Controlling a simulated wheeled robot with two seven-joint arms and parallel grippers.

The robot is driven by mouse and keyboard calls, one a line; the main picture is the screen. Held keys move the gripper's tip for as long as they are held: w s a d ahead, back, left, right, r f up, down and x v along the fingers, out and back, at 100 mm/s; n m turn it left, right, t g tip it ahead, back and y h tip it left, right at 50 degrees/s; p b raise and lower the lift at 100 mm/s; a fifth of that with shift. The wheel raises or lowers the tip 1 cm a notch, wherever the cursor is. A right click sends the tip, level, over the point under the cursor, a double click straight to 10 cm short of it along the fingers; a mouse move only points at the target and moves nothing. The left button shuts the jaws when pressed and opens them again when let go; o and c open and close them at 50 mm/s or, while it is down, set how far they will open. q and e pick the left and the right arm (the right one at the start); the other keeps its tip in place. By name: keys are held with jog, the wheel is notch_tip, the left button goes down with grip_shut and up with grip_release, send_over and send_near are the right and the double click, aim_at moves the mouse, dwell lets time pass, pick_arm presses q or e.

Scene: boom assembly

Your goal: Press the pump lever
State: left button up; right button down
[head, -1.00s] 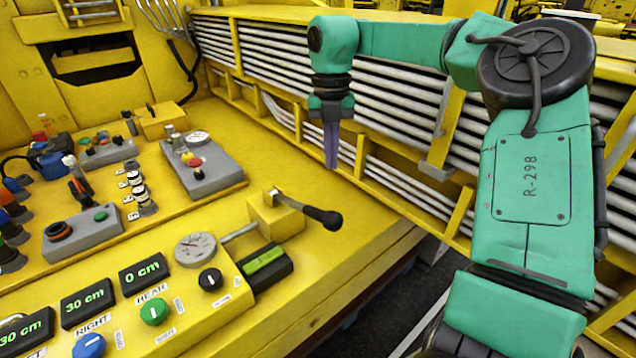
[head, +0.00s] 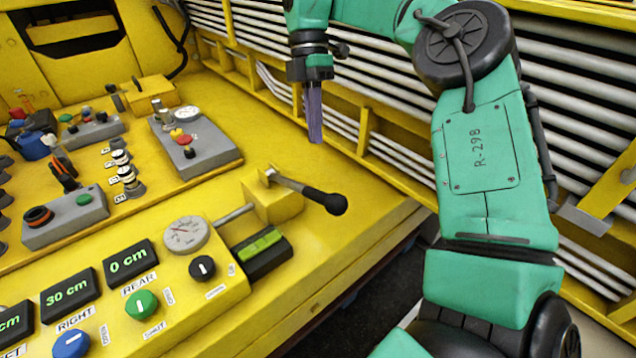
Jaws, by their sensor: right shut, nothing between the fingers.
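The pump lever (head: 310,193) is a metal rod with a black grip, at the right of the yellow console. It juts to the right from a yellow block (head: 272,204) and slopes slightly down. My right gripper (head: 315,138) is shut and empty. Its purple-grey fingers point down, above and behind the lever's black end in the picture, apart from it. My left gripper is not in view.
A round gauge (head: 186,233) and a black knob (head: 202,268) sit left of the lever. A black box with a green strip (head: 262,249) lies in front of it. A grey box with a red button (head: 189,144) stands further back. Yellow rails with pipes line the back.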

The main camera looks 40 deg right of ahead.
aim_at(320, 192)
jog(key=p+x, duration=0.2)
jog(key=x, duration=0.6)
jog(key=shift+s+a+f+p, duration=0.2)
jog(key=shift+s+f+p, duration=0.1)
jog(key=shift+s+p, duration=0.1)
jog(key=shift+f, duration=0.2)
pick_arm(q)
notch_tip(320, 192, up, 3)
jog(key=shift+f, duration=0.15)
